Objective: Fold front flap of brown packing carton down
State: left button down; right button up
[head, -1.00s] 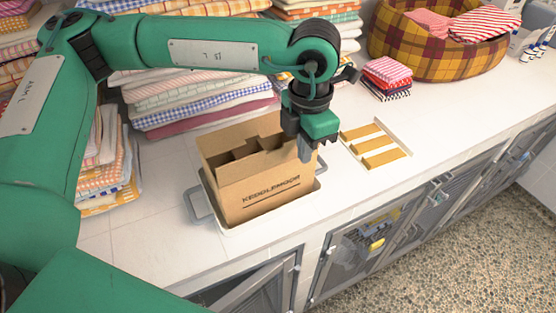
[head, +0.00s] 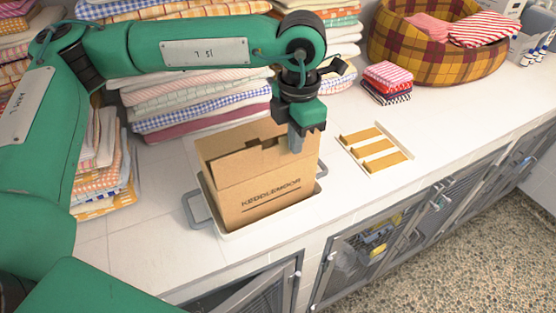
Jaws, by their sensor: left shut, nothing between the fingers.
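The brown packing carton (head: 262,207) stands in a pale tray with grey handles on the white counter. Dark lettering runs across its front wall. The front flap (head: 245,168) stands up above the lettering, and the far flap (head: 225,141) also stands up behind it. Little of the carton's inside shows between them. My left gripper (head: 296,143) points down at the carton's right end, shut and empty, with its fingertips at or just above the flap edges. I cannot tell whether they touch the cardboard. My right gripper is out of view.
Folded towel stacks (head: 190,105) stand behind the carton. A recessed holder with tan strips (head: 375,147) lies to its right. A small towel pile (head: 388,78) and a plaid basket (head: 440,55) stand farther back. Kennel doors (head: 375,240) line the counter front.

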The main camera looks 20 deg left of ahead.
pick_arm(q)
jog(key=w+a+b, duration=0.1)
jog(key=w+a, duration=0.3)
jog(key=shift+a+b, duration=0.1)
jog(key=shift+b, duration=0.25)
dwell(0.3)
jog(key=shift+f, duration=0.15)
notch_tip(320, 180, down, 4)
jog(key=b, duration=0.4)
dwell(0.5)
notch_tip(320, 180, up, 8)
jog(key=p, duration=0.3)
dwell(0.6)
jog(key=shift+s+f, duration=0.1)
dwell(0.3)
